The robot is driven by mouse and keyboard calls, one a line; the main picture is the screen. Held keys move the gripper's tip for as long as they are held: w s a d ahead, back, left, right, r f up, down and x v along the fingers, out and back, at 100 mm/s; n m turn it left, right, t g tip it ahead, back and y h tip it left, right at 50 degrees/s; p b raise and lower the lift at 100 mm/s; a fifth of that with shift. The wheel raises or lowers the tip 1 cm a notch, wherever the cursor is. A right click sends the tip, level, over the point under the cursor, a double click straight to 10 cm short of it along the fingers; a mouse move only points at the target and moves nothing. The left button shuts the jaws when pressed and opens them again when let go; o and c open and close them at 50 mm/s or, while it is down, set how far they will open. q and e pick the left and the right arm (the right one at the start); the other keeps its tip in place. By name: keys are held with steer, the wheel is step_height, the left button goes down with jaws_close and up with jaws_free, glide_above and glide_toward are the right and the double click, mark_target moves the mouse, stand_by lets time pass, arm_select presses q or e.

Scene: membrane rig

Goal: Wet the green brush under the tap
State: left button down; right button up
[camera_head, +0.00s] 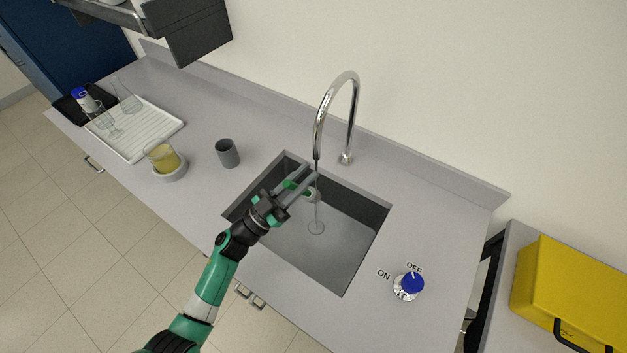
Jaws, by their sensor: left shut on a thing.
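My left gripper (308,174) is over the sink (345,245), just below the spout of the chrome tap (318,132). It is shut on the green brush (294,185), which is partly hidden by the fingers. The brush's pale round end (311,194) is beneath the spout. A thin pale vertical line runs below it to the round drain (316,228) and looks like water. The blue-topped tap knob (411,284) is on the counter, between ON and OFF labels; I cannot tell its setting surely. My right gripper is not in view.
A grey cup (227,153) stands left of the sink. Farther left are a beaker of yellow liquid (162,156) on a round base and a white drying tray (153,143) with glassware. A yellow case (565,290) is at the right. The counter around the knob is clear.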

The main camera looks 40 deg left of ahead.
mark_target(291, 188)
arm_select(q)
steer(key=s+p, duration=0.1)
steer(key=s, duration=0.1)
steer(key=s+p, duration=0.1)
steer(key=s, duration=0.1)
steer(key=shift+d+r, duration=0.15)
steer(key=shift+s+d+p, duration=0.1)
steer(key=shift+s+p, duration=0.2)
steer(key=shift+s, duration=0.35)
stand_by(0.7)
steer(key=s+r+p, duration=0.3)
steer(key=s+p, duration=0.2)
steer(key=p, duration=0.1)
steer(key=shift+d+r, duration=0.2)
steer(key=shift+r, duration=0.2)
stand_by(0.5)
